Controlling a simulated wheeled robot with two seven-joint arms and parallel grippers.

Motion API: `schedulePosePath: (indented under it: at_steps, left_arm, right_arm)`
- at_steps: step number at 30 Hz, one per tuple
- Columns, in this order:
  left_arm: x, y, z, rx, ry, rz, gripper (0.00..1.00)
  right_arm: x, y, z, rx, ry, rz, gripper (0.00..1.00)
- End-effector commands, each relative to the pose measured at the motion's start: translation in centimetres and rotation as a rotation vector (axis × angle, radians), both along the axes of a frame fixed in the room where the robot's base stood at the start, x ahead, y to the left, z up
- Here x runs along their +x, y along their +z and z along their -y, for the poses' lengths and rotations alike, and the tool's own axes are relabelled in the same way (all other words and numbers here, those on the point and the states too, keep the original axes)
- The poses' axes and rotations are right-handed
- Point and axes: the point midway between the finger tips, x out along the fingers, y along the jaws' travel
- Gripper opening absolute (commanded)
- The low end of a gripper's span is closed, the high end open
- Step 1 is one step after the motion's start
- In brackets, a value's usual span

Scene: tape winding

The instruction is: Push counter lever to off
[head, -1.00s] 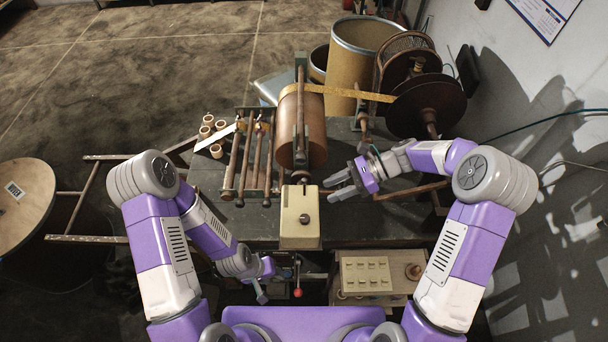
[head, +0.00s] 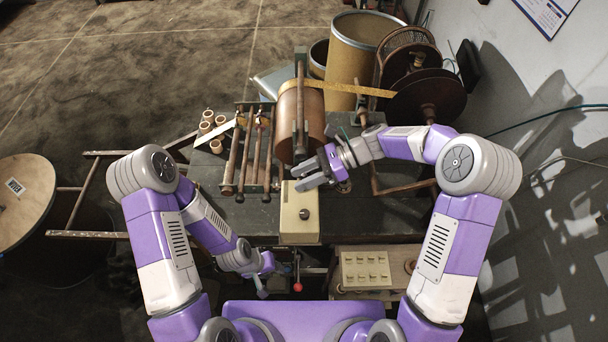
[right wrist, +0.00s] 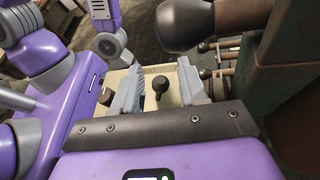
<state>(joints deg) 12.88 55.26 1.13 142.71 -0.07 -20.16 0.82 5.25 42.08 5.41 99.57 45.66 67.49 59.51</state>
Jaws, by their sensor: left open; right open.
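The cream counter box (head: 299,226) stands at the front edge of the dark workbench. A dark knobbed lever (head: 304,214) sits on its top. In the right wrist view the lever (right wrist: 161,82) shows between my two open fingers, with the box (right wrist: 148,75) behind it; contact cannot be told. My right gripper (head: 304,178) is open above the back end of the box, its fingers pointing left. My left gripper (head: 265,278) is open and low in front of the bench, left of a red-knobbed rod (head: 297,287).
A large brown drum (head: 300,115) and a dark post stand just behind the box. A beige panel with several switches (head: 366,268) is at front right. Bare bench top (head: 375,228) lies right of the box.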

Motion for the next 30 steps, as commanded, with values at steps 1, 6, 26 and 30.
schedulePosePath:
  at_steps: [1,6,26,30]
  left_arm:
    - [0.0,0.0,0.0,0.0,0.0,0.0,0.43]
    - [0.0,0.0,0.0,0.0,0.0,0.0,0.43]
    - [0.0,-0.5,0.0,0.0,0.0,0.0,0.43]
    - [0.0,-1.2,0.0,0.0,0.0,0.0,0.43]
  right_arm:
    - [0.0,0.0,0.0,0.0,0.0,0.0,0.43]
    - [0.0,0.0,0.0,0.0,0.0,0.0,0.27]
    - [-0.4,0.1,0.1,-0.001,-0.001,0.085,0.0]
    - [-0.8,0.1,0.1,-0.001,0.0,0.181,0.0]
